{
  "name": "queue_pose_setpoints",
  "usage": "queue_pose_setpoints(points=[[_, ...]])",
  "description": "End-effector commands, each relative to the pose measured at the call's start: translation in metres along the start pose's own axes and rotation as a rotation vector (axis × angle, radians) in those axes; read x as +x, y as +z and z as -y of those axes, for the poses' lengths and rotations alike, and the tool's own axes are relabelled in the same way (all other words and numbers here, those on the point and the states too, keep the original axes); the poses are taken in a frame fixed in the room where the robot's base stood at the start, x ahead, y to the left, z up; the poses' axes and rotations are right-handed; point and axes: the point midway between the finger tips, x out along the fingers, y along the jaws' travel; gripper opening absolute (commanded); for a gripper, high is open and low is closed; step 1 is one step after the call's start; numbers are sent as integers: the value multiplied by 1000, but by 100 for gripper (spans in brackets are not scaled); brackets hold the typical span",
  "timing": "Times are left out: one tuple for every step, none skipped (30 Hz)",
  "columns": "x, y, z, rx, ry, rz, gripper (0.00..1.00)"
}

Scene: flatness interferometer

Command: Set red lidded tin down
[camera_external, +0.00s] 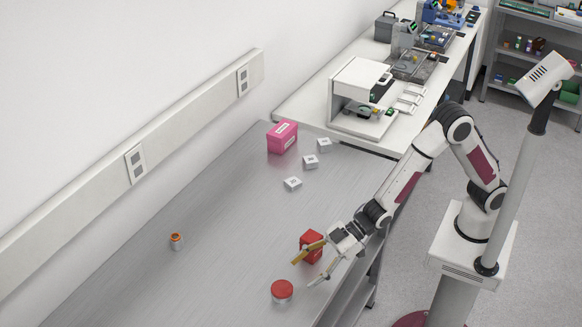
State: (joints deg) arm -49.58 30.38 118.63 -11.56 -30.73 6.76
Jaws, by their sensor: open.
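A round container with a red lid (282,291) stands upright on the grey metal bench near its front edge; it looks like the red lidded tin. My gripper (302,273) is open, its fingers spread and pointing down-left toward this tin. The tin is just beyond the fingertips, and nothing shows held between them. A red block-like object (308,240) is on the bench behind one finger, which partly hides it. I cannot tell whether the finger touches it.
A pink box (282,137) and several small white blocks (292,184) are at the back of the bench (225,210). A small orange-capped vial (176,241) stands at left. A white instrument (360,90) is on the farther table. The bench middle is clear.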

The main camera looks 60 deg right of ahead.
Motion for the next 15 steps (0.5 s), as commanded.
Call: queue_pose_setpoints(points=[[3,7,0,0,0,3,65],[5,10,0,0,0,3,65],[7,13,0,0,0,3,65],[9,12,0,0,0,0,65],[12,12,0,0,0,0,65],[15,11,0,0,0,0,65],[17,11,0,0,0,0,65],[18,11,0,0,0,0,65],[20,11,0,0,0,1,65],[21,12,0,0,0,1,65],[22,12,0,0,0,1,65],[22,12,0,0,0,1,65],[23,12,0,0,0,1,65],[23,11,0,0,0,1,65],[23,11,0,0,0,1,65]])
